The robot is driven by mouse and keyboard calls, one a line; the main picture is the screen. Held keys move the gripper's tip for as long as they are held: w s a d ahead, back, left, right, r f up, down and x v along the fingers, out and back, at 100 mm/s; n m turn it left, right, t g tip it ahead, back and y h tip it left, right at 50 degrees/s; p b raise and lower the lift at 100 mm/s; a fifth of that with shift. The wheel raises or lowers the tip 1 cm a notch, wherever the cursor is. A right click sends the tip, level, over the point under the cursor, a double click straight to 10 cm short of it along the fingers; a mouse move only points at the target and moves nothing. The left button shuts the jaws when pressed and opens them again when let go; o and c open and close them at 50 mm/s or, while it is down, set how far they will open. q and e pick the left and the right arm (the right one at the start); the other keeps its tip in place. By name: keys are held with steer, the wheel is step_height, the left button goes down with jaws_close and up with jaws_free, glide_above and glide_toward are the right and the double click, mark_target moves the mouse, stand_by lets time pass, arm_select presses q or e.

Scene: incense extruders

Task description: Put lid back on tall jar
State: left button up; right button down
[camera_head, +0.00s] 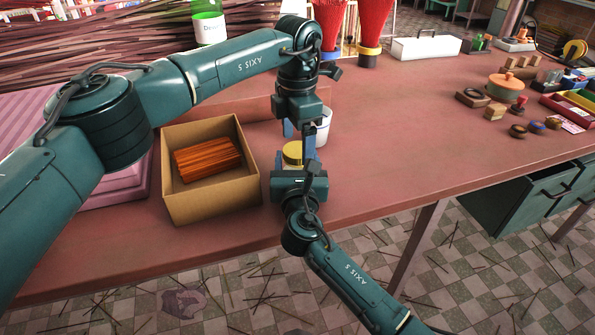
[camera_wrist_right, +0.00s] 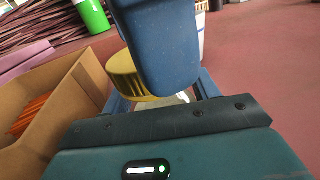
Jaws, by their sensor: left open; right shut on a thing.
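A yellow lid (camera_head: 293,148) shows above my right gripper (camera_head: 293,167), and the lid also shows in the right wrist view (camera_wrist_right: 126,76). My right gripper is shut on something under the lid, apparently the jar. The jar is mostly hidden by the gripper, and I cannot tell whether the lid is seated on it. My left gripper (camera_head: 298,131) points down just above and behind the lid, with its fingers open. In the right wrist view a large blue finger (camera_wrist_right: 160,45) of it covers part of the lid.
A cardboard box (camera_head: 215,205) with orange incense sticks (camera_head: 208,158) stands close left of the grippers. A white cup (camera_head: 322,126) stands just behind them. Red bundles (camera_head: 370,25) and a white box (camera_head: 426,46) are at the back.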

arm_select(q)
step_height(320, 180, up, 11)
steer(key=shift+f, duration=0.2)
arm_select(e)
steer(key=shift+c, duration=1.6)
jaws_free()
steer(key=shift+s, duration=0.1)
steer(key=s, duration=0.8)
steer(key=s+p, duration=0.1)
steer(key=s, duration=0.4)
steer(key=shift+d, duration=0.25)
arm_select(q)
steer(key=shift+r, duration=0.45)
arm_select(e)
steer(key=shift+f, duration=0.1)
